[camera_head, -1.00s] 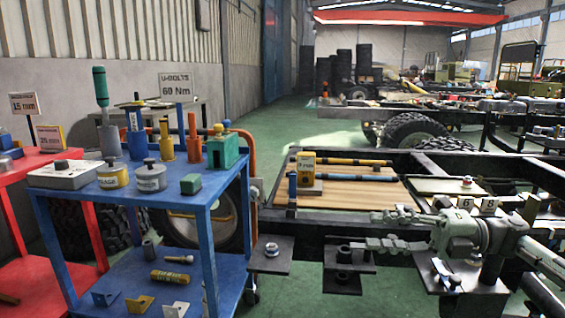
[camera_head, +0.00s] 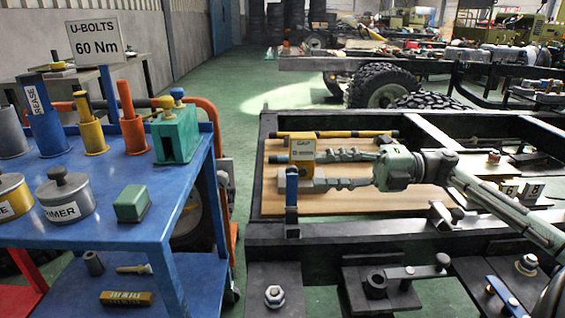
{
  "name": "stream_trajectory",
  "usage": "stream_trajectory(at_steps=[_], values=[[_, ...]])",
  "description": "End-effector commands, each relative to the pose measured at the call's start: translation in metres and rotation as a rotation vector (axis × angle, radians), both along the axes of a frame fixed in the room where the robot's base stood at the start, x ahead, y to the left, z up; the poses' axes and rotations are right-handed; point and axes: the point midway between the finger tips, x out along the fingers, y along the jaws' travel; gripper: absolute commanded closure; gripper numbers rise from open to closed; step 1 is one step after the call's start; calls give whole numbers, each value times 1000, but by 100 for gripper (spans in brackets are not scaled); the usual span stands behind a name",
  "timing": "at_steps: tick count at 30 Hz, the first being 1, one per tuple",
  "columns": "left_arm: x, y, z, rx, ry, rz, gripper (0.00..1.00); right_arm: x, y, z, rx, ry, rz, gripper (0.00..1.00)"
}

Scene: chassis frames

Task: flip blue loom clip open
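A small upright blue piece (camera_head: 292,188), which looks like the loom clip, stands at the left front edge of the wooden panel, by the dark frame rail. From here I cannot tell whether it is open or shut. My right gripper (camera_head: 312,171) reaches in from the right, its fingers apart and pointing left, with nothing visible between them. The lower fingertip is close to the right side of the blue piece; contact is unclear. My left gripper is out of view.
A yellow rod (camera_head: 345,134) lies farther back on the wooden panel (camera_head: 350,203). The dark chassis frame (camera_head: 360,236) surrounds it, with brackets and bolts in front. A blue cart (camera_head: 110,232) with tins, bottles and a green box stands at left.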

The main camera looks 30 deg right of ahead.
Motion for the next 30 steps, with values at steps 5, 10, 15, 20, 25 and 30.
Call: stream_trajectory(at_steps=[5,10,15,20,25,30], values=[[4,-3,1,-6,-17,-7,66,13,23,1,-1,-2,4,60],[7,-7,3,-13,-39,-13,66,28,46,1,-1,-3,2,60],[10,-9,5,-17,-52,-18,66,36,60,1,0,-2,2,60],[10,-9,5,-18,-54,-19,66,38,63,0,-1,-1,0,60],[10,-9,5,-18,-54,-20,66,38,63,0,-1,-1,0,60],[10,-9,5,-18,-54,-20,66,38,63,0,0,0,0,81]])
